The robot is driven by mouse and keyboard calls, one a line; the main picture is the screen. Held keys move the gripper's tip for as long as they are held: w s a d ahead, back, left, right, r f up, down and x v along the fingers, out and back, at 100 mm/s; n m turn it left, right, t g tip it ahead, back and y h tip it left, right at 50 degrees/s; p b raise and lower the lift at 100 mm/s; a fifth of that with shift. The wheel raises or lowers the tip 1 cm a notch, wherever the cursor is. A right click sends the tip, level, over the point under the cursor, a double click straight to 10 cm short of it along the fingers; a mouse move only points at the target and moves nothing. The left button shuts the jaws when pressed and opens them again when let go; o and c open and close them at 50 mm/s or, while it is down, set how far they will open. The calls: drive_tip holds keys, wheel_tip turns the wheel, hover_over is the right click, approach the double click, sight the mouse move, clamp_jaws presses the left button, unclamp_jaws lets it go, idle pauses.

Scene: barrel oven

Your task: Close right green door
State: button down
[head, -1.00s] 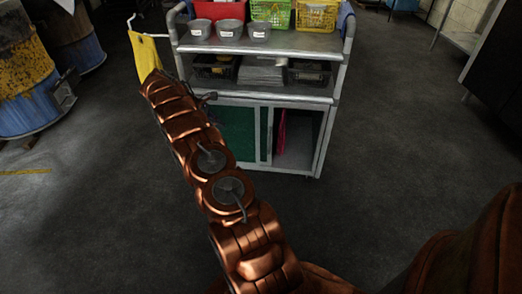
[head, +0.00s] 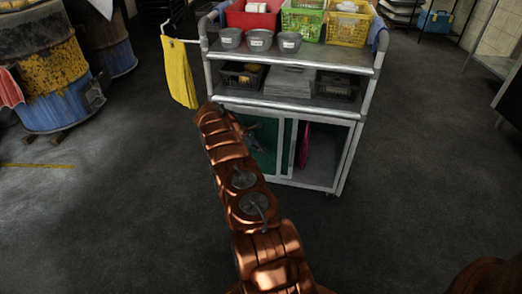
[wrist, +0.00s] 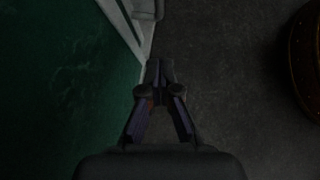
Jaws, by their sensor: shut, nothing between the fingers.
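The metal cart's lower cabinet has a green door panel (head: 266,150) on its left half. The right half is an open compartment (head: 325,150), dark inside, with a pink item (head: 303,148) at its left side. I cannot tell whether one or two green panels overlap on the left. My gripper (head: 256,143) is low in front of the green panel, partly hidden by my arm. In the wrist view, my gripper (wrist: 160,68) is shut and empty. Its tips lie just right of the green surface (wrist: 60,85), near the pale frame (wrist: 128,22). Contact is unclear.
The cart top (head: 285,58) holds grey bowls and red, green and yellow baskets. A yellow cloth (head: 179,72) hangs from the cart's left rail. Barrels (head: 50,80) stand at the left. The floor (head: 400,170) in front and to the right is clear.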

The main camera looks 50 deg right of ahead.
sight(283, 159)
drive_tip(key=shift+s+d+f+b, duration=0.5)
drive_tip(key=shift+s+d+f, duration=0.35)
drive_tip(key=shift+s, duration=0.35)
drive_tip(key=shift+s+d+f+b, duration=0.55)
drive_tip(key=shift+s+d+f, duration=0.35)
drive_tip(key=shift+s, duration=0.25)
drive_tip(key=shift+s+d+f+b, duration=0.5)
drive_tip(key=shift+s+d+f, duration=0.2)
drive_tip(key=shift+s+d, duration=0.4)
drive_tip(key=shift+s+a, duration=0.1)
drive_tip(key=shift+s, duration=0.1)
drive_tip(key=s+d+p, duration=0.4)
drive_tip(key=s+p, duration=0.1)
drive_tip(key=s, duration=0.4)
drive_tip(key=s+d+p, duration=0.5)
drive_tip(key=s, duration=0.5)
drive_tip(key=shift+d, duration=0.2)
